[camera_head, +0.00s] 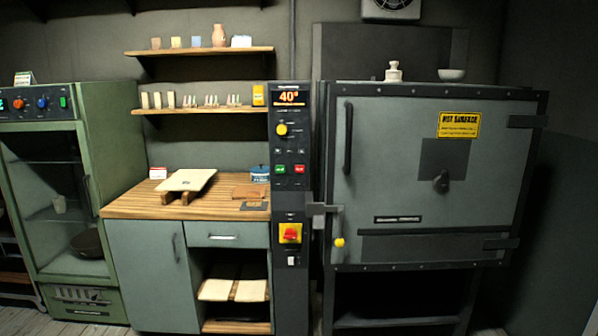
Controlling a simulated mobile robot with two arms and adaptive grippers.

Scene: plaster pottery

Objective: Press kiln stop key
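The kiln (385,185) is a large grey box on a stand at the right, with its door shut. A tall dark control panel (291,140) stands at its left side. The panel has a lit orange display (289,97) reading about 40 degrees and a yellow knob (282,130). Below the knob are a green key (280,169) and a red key (299,169), side by side; their labels are too small to read. Lower down is a red switch on a yellow plate (290,233). Neither of my grippers shows in the head view.
A green cabinet (105,130) stands at the far left. The kiln door has a handle (348,138) and a yellow-knobbed latch (339,242) near the panel.

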